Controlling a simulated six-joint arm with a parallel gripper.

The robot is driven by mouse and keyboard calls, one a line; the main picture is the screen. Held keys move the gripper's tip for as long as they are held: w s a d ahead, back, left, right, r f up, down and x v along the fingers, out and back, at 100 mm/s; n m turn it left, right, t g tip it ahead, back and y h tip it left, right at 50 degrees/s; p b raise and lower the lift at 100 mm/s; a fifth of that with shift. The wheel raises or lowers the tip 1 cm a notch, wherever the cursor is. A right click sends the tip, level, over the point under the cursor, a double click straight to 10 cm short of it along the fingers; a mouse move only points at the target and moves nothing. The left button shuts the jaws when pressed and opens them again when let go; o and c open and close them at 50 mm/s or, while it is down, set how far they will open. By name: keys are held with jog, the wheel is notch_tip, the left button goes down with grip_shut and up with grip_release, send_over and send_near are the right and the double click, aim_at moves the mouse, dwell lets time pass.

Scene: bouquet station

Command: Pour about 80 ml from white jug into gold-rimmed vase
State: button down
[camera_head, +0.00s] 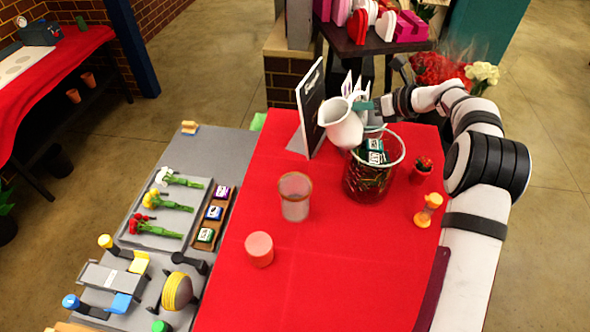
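The white jug (341,127) is up near the far edge of the red table, tilted a little to the left. My gripper (363,106) reaches in from the right and appears shut on the jug's right side; the jug hides part of the fingertips. A clear glass vase (295,202) with a brownish-gold rim stands upright on the table, nearer and left of the jug, apart from it. It looks empty. No stream of water shows. A larger round glass vessel (352,183) with a pale rim stands just in front of the jug and gripper.
The large vessel has dark green boxes (375,151) at its mouth. A black sign (310,105) stands left of the jug. A pink candle-like cylinder (259,250), an orange hourglass (428,210) and a small red-flowered pot (421,170) stand on the red table (340,280). Its front is clear.

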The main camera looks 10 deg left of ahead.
jog(key=shift+w+a+f+m+g+y+p, duration=0.1)
jog(key=shift+w+a+m+g+y+p, duration=0.15)
jog(key=shift+m+y+p, duration=0.25)
jog(key=shift+w+a+f+m+g+y+p, duration=0.1)
jog(key=shift+w+m+g+y+p, duration=0.1)
jog(key=shift+w+m+y+p, duration=0.35)
jog(key=shift+w+a+f+m+g+y+p, duration=0.1)
jog(key=shift+a+m+g+y+p, duration=0.15)
jog(key=shift+m+y, duration=0.3)
jog(key=shift+r, duration=0.15)
dwell(1.7)
